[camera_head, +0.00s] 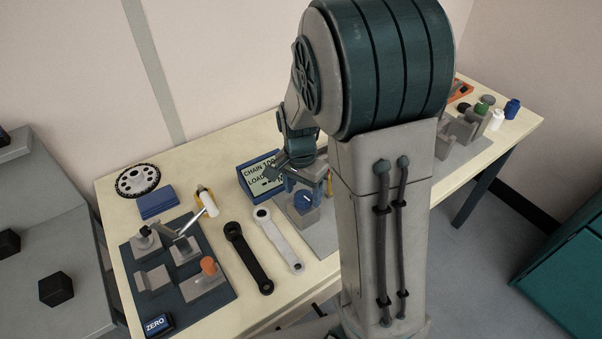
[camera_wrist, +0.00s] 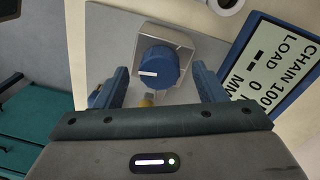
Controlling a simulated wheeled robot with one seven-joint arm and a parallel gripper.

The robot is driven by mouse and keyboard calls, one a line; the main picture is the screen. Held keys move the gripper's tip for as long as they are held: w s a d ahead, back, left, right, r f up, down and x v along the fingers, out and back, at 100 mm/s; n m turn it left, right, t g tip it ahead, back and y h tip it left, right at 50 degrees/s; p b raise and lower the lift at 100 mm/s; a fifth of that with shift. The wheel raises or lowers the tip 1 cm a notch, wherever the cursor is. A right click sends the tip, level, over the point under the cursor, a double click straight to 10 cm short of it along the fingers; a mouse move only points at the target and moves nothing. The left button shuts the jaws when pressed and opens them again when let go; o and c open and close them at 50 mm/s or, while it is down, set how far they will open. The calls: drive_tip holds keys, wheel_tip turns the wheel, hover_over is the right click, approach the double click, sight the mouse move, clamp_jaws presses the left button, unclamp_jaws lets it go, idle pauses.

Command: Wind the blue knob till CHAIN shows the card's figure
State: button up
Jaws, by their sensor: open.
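The blue knob (camera_head: 304,201) sits on a grey block on a grey plate. In the wrist view the knob (camera_wrist: 158,68) shows a white pointer line directed left. My gripper (camera_head: 309,186) is over the knob with its fingers open. In the wrist view the fingers of my gripper (camera_wrist: 162,84) stand either side of the knob's near part, with gaps. The blue-framed display (camera_head: 258,173) reads CHAIN 100 and LOAD; its right part is hidden by my arm. In the wrist view the display (camera_wrist: 272,62) is cut off, so later digits are unclear. I cannot make out the card.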

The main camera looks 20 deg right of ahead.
sight(300, 194)
wheel_tip(300, 194, up, 13)
drive_tip(key=shift+w+a, duration=0.2)
drive_tip(key=shift+w, duration=0.05)
idle(0.4)
drive_tip(key=s+n+t, duration=0.3)
drive_tip(key=s+n, duration=0.7)
drive_tip(key=s, duration=0.4)
drive_tip(key=shift+s+d+f, duration=0.15)
drive_tip(key=shift+s+f, duration=0.05)
drive_tip(key=shift+s, duration=0.15)
drive_tip(key=shift+r, duration=0.1)
